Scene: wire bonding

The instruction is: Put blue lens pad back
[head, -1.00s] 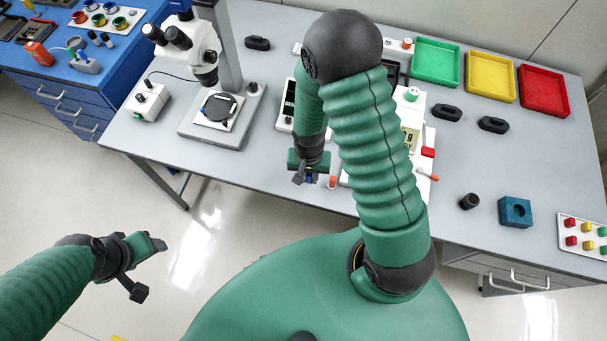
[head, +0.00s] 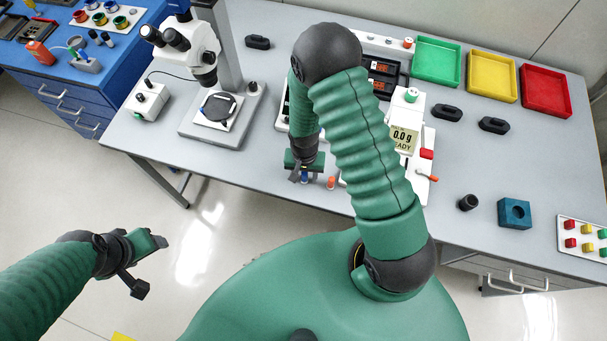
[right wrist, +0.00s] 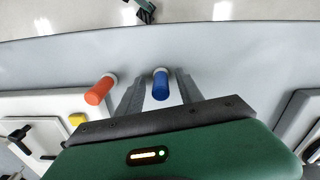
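The blue lens pad (right wrist: 160,86) is a small blue cylinder with a pale end, on the grey bench near its front edge. In the right wrist view it is between the two fingers of my right gripper (right wrist: 158,88), with a gap visible on each side. My right gripper is open around it. In the head view the right gripper (head: 303,172) is low over the front edge, with a little of the blue pad (head: 304,179) showing below it. My left gripper (head: 148,266) is open and empty, over the floor at the left.
An orange-red cylinder (right wrist: 99,91) stands close beside the right gripper. Green, yellow and red trays (head: 545,91) line the back right.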

